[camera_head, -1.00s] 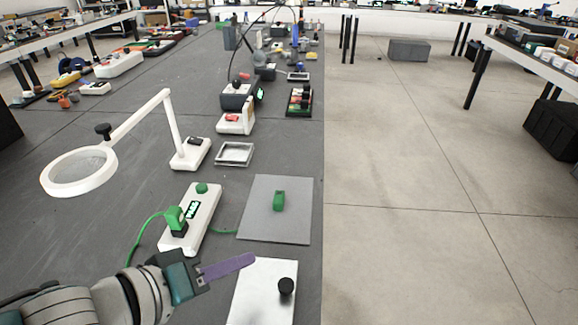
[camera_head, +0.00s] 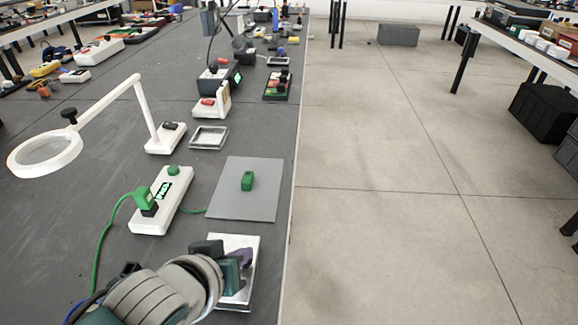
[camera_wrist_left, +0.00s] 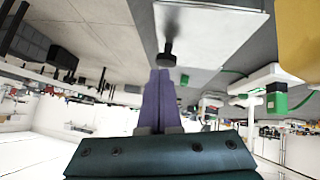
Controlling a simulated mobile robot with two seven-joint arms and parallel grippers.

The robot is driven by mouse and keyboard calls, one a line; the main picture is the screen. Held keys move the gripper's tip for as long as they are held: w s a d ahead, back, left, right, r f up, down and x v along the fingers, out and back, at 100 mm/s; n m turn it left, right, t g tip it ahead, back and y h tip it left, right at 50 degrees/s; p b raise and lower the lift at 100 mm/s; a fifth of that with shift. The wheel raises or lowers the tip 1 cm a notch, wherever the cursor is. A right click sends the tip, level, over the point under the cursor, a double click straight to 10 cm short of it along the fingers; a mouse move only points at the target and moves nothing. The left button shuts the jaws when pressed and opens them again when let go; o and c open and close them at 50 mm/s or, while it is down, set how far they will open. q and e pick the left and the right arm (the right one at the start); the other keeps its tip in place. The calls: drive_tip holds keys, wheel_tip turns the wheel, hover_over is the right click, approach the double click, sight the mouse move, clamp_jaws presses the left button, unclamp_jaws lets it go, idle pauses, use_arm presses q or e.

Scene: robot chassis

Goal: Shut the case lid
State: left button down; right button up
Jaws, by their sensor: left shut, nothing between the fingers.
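The case lid (camera_head: 246,241) is a flat, pale metal panel at the front edge of the table, partly hidden behind my left gripper in the head view. In the left wrist view the lid (camera_wrist_left: 215,35) shows as a bright plate with a black knob (camera_wrist_left: 166,57). My left gripper (camera_head: 244,256) is over the lid in the head view. Its purple fingers (camera_wrist_left: 160,72) are shut and empty, with the tips at the knob in the wrist view. I cannot tell whether they touch it. The lid's angle is unclear. My right gripper is not in view.
A white box with a green plug (camera_head: 163,200) and cable stands to the left. A white magnifier lamp (camera_head: 45,155) is farther left. Open floor lies right of the table.

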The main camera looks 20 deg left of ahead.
use_arm(q)
drive_tip(key=shift+d+f, duration=0.1)
drive_tip(key=shift+f, duration=0.15)
idle(0.4)
drive_tip(key=shift+r, duration=0.1)
drive_tip(key=shift+s+r, duration=0.3)
drive_tip(key=s+a+r+m+g+p, duration=0.1)
drive_tip(key=s+r+m+g+p, duration=0.5)
drive_tip(key=s+r, duration=1.25)
wheel_tip(320, 180, up, 35)
drive_tip(key=p, duration=3.4)
drive_tip(key=shift+w+a+r, duration=0.15)
drive_tip(key=shift+w+r, duration=0.05)
drive_tip(key=shift+w, duration=0.05)
